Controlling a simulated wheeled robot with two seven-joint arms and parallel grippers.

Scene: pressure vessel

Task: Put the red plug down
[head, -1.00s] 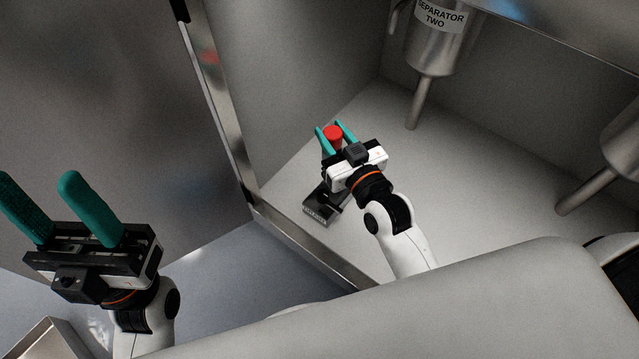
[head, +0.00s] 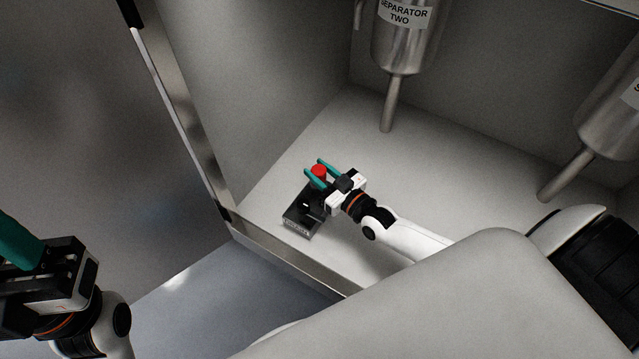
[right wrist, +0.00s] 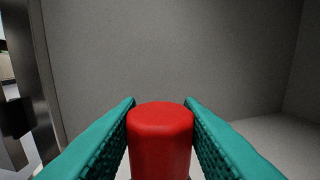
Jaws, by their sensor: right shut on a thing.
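The red plug (head: 319,170) is held between the teal fingers of my right gripper (head: 317,173), inside the cabinet near its left wall. In the right wrist view the plug (right wrist: 160,140) stands upright with a finger against each side; its lower end is out of frame. A dark block with a small label (head: 299,219) lies on the cabinet floor just below and left of the gripper. The gripper hides part of the block, and I cannot tell whether the plug touches it. My left gripper (head: 15,245) is at the left edge, outside the cabinet, only partly in frame.
A metal vessel labelled Separator Two (head: 403,35) hangs at the back with a pipe down. Another vessel (head: 610,115) is at the right. A metal door frame edge (head: 185,115) borders the left. The pale cabinet floor (head: 450,175) between is clear.

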